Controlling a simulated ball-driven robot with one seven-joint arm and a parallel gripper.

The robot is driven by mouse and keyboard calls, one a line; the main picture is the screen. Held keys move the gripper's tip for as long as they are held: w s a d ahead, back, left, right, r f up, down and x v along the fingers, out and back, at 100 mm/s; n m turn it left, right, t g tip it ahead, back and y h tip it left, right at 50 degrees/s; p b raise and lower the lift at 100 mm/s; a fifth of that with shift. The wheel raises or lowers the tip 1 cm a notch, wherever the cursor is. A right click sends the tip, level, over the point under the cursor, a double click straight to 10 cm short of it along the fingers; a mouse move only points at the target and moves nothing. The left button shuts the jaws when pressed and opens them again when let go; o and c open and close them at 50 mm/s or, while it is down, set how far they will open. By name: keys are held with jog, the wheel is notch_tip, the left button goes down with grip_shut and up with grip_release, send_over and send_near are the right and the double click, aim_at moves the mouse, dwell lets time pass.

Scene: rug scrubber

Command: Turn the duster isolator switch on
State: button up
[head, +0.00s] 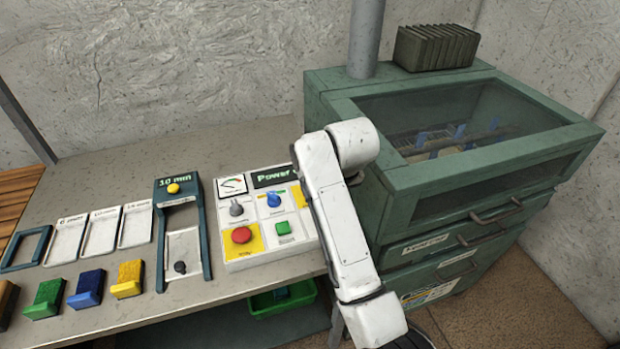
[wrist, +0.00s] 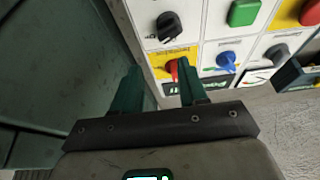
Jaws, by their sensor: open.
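The white control panel (head: 262,262) stands on the bench; my arm covers its right side in the head view. In the wrist view a red rotary switch (wrist: 173,69) on a yellow plate sits just beyond my gripper (wrist: 160,78), closer to the right finger. A black rotary knob (wrist: 171,26) is above it, and a blue knob (wrist: 227,62) to its right. The labels are too small to read, so I cannot tell which is the duster isolator. My gripper is open and empty, with no clear contact; the head view does not show it.
A green cabinet (head: 345,113) with a glazed lid and drawer handles stands right of the panel. A red button (head: 241,235) and green button (head: 283,227) share the panel. Left are a thickness gauge (head: 181,212) and coloured blocks (head: 88,288).

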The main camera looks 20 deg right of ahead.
jog(key=w+a+r, duration=0.2)
jog(key=w+r, duration=0.2)
jog(key=p+x, duration=0.1)
jog(key=x, duration=0.9)
jog(key=shift+f, duration=0.15)
grip_shut()
